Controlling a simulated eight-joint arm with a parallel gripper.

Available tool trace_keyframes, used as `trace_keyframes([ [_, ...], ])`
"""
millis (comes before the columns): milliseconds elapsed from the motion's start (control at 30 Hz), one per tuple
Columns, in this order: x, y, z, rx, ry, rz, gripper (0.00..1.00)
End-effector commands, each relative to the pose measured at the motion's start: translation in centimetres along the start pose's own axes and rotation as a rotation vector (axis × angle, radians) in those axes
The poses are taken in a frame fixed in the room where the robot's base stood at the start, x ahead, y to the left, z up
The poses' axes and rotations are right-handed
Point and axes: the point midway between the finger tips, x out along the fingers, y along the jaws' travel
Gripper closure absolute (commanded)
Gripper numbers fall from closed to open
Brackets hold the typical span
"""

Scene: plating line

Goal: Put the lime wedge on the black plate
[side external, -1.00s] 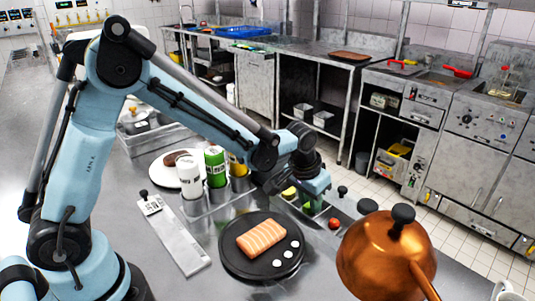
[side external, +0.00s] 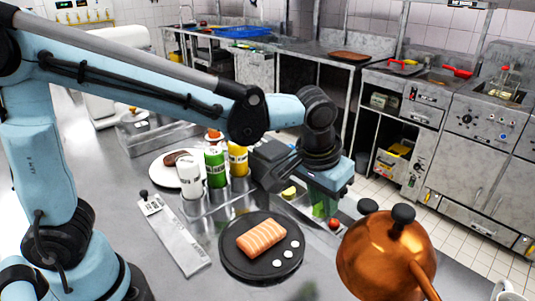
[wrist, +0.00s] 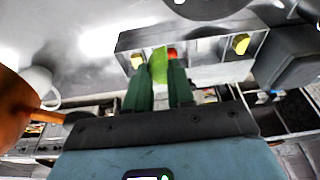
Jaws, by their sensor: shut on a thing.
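My gripper (wrist: 160,82) is shut on the green lime wedge (wrist: 159,64), which sticks out between the dark green fingertips in the wrist view. In the side external view my gripper (side external: 324,204) hangs above the garnish tray, behind and right of the black plate, and the wedge is hard to tell from the fingers. The black plate (side external: 234,264) lies on the steel counter with a salmon fillet (side external: 261,240) and several white dots on it. A dark round edge at the top of the wrist view is probably this plate.
The garnish tray (wrist: 205,73) holds yellow pieces (wrist: 240,43) and a red tomato (wrist: 172,52).

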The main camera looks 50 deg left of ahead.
Motion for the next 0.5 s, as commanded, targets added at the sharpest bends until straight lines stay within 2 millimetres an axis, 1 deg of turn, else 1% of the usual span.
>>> trace_keyframes([
  [167,-1.4,-0.7,2.4,-0.061,-0.003,-0.017,0.92],
  [300,-2.6,-2.0,5.3,-0.144,-0.007,-0.040,0.92],
  [500,-3.6,-4.0,9.2,-0.263,-0.005,-0.073,0.92],
])
